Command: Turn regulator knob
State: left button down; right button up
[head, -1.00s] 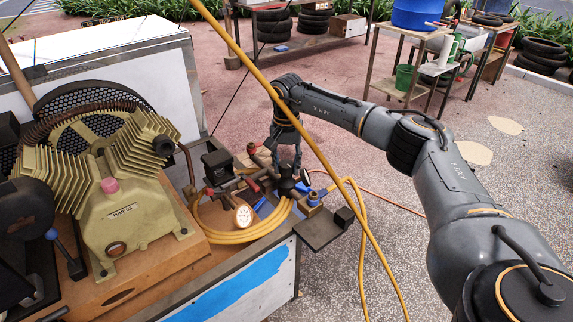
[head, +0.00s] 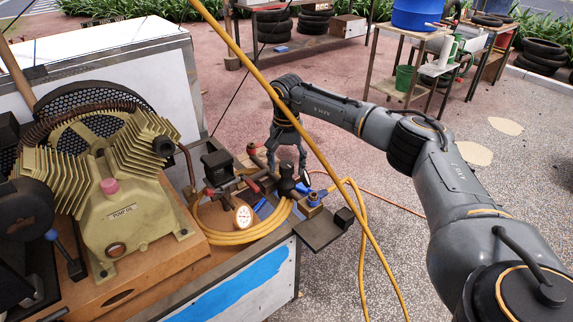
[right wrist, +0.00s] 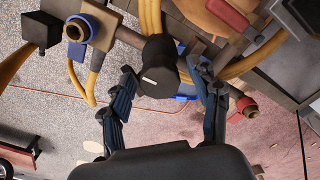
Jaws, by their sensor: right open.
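The regulator knob (right wrist: 158,68) is a black cylinder with a small pale mark, in the upper middle of the right wrist view. In the head view the black knob (head: 287,179) sits on the pipe fittings at the cart's right corner. My right gripper (head: 288,166) is open just above it, its fingers pointing down. In the right wrist view the open fingers (right wrist: 161,74) stand on either side of the knob, with visible gaps; I see no contact. My left gripper is not in view.
A pressure gauge (head: 243,216), brass fitting with blue ring (head: 313,199) and red-handled valve (head: 253,186) crowd the knob. A yellow hose (head: 318,150) crosses diagonally in front of my right arm. The compressor (head: 125,215) stands to the left.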

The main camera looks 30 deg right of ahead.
aim_at(286, 164)
notch_tip(286, 164, up, 12)
dwell(0.5)
dwell(0.4)
